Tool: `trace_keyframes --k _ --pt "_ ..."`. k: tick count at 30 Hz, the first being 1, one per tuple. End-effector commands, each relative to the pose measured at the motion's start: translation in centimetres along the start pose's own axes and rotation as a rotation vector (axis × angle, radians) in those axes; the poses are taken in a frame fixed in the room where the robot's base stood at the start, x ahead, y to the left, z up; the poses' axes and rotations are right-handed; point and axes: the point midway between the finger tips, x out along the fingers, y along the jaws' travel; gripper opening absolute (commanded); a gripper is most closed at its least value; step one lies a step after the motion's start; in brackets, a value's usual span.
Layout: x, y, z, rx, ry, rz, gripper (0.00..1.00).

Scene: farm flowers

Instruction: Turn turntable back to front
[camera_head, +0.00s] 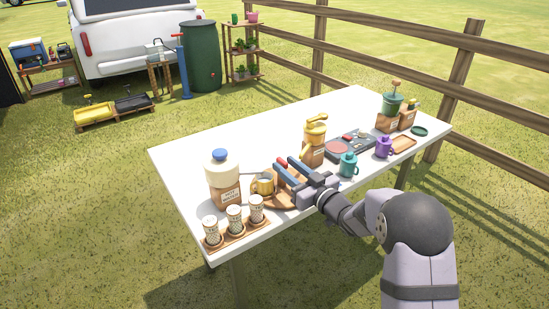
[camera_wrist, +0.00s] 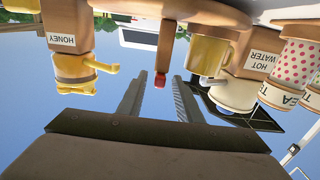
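The turntable (camera_head: 262,202) is a round brown wooden disc near the left front of the white table, partly hidden by my gripper. A yellow mug (camera_head: 264,184) stands at it; the mug also shows in the wrist view (camera_wrist: 210,54), which is upside down. There a wooden post (camera_wrist: 172,50) has a red tip (camera_wrist: 159,80). My gripper (camera_head: 285,165) is low over the right side of the turntable. In the wrist view its fingers (camera_wrist: 158,100) are apart, with the red tip seen between them. I cannot tell whether they touch the post.
The hot water dispenser (camera_head: 222,180) stands left of the turntable, with several patterned canisters (camera_head: 234,220) in front of it. The honey dispenser (camera_head: 315,140) stands behind and right. A teal mug (camera_head: 348,165) and a purple mug (camera_head: 383,147) stand farther right. The table's back left (camera_head: 240,130) is clear.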

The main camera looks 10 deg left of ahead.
Motion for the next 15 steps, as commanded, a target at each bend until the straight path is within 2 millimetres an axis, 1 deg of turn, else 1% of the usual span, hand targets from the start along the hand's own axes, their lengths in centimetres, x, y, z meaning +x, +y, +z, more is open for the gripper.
trace_keyframes --k 12,15 --pt "4.7 -0.1 0.1 0.0 -0.002 -0.001 0.32" --pt "5.5 0.0 0.1 0.0 -0.001 0.0 0.32"
